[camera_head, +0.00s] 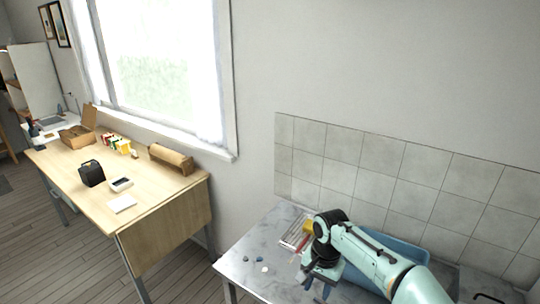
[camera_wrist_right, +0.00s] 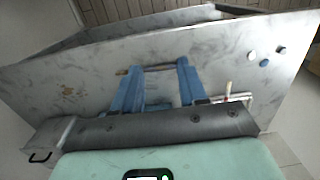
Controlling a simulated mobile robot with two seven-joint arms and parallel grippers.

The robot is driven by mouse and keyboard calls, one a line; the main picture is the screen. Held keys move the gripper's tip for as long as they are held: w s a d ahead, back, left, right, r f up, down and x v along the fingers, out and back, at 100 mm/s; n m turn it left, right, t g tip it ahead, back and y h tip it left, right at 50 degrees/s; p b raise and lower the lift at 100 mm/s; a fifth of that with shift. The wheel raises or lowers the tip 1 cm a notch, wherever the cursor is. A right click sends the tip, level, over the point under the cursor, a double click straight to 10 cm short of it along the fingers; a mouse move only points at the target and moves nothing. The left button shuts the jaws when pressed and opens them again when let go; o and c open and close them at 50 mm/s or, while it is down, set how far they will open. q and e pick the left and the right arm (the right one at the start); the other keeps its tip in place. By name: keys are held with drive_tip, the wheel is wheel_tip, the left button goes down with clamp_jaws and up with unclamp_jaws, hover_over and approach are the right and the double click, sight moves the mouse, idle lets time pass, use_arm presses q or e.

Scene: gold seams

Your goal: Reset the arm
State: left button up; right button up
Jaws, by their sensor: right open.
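My right gripper (camera_head: 318,283) is over the front part of the grey marbled worktop (camera_head: 246,272), at the end of my pale green arm. My left gripper is in neither view.
Several small pieces (camera_head: 264,268) lie on the worktop left of my gripper. Behind it are a tray with red-handled tools (camera_head: 297,232), a yellow item (camera_head: 308,227) and a blue bin (camera_head: 408,252). A wooden desk (camera_head: 160,195) stands at left, across a floor gap.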

drive_tip(key=s+a+f+n+g+y, duration=0.1)
drive_tip(key=s+f, duration=0.1)
drive_tip(key=f, duration=0.7)
drive_tip(key=s+a+f+n+y, duration=0.1)
drive_tip(key=f, duration=0.8)
drive_tip(key=s+f+y, duration=0.2)
drive_tip(key=s+f, duration=1)
drive_tip(key=f, duration=0.2)
drive_tip(key=s+d+f, duration=0.1)
drive_tip(key=s+f, duration=0.1)
drive_tip(key=s, duration=0.5)
drive_tip(key=s+d+f, duration=0.1)
drive_tip(key=s+f, duration=0.2)
drive_tip(key=s, duration=0.4)
drive_tip(key=shift+s+f+n+t+h, duration=0.15)
drive_tip(key=shift+n+t+h, duration=0.25)
